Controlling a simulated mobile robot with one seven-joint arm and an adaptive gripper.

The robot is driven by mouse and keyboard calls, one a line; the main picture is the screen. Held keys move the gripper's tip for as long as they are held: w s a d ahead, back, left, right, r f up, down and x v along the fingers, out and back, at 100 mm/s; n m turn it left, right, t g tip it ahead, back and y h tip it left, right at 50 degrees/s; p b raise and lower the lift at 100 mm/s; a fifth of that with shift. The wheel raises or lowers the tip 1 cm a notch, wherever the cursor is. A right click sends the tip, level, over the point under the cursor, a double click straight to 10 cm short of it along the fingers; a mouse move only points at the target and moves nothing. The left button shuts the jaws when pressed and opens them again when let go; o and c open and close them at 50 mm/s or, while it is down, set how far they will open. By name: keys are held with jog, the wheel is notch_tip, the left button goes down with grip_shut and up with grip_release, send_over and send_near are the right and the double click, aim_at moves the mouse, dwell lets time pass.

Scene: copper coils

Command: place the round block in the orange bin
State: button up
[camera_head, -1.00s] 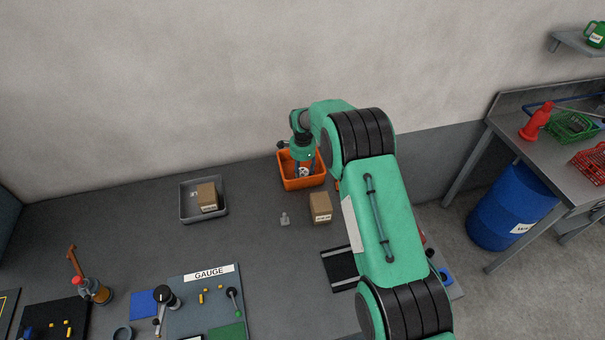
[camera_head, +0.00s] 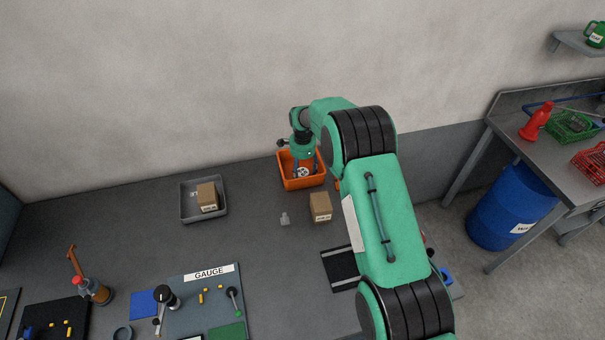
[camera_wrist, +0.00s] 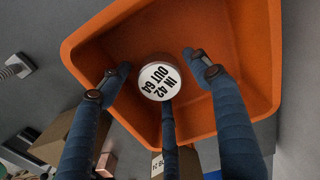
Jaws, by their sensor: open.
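The round block (camera_wrist: 158,76) has a white top face reading "IN 42 OUT 64" and brownish sides. It is inside the orange bin (camera_wrist: 262,60), below my gripper. My gripper (camera_wrist: 161,79) is open, with blue-grey fingers spread to the left, right and below the block in the wrist view. There are visible gaps between the side fingers and the block; whether the lower finger touches it I cannot tell. In the head view my gripper (camera_head: 303,165) is over the orange bin (camera_head: 302,184), and the block's white face (camera_head: 303,173) shows below it.
A cardboard box (camera_head: 320,207) stands just in front of the bin, with a small grey fitting (camera_head: 284,219) beside it. A grey tray (camera_head: 187,215) holding another box (camera_head: 207,196) is to the left. The table between tray and bin is clear.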

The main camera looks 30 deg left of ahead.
aim_at(303, 172)
notch_tip(303, 172, up, 11)
dwell(0.6)
dwell(0.5)
jog(key=shift+r, duration=0.15)
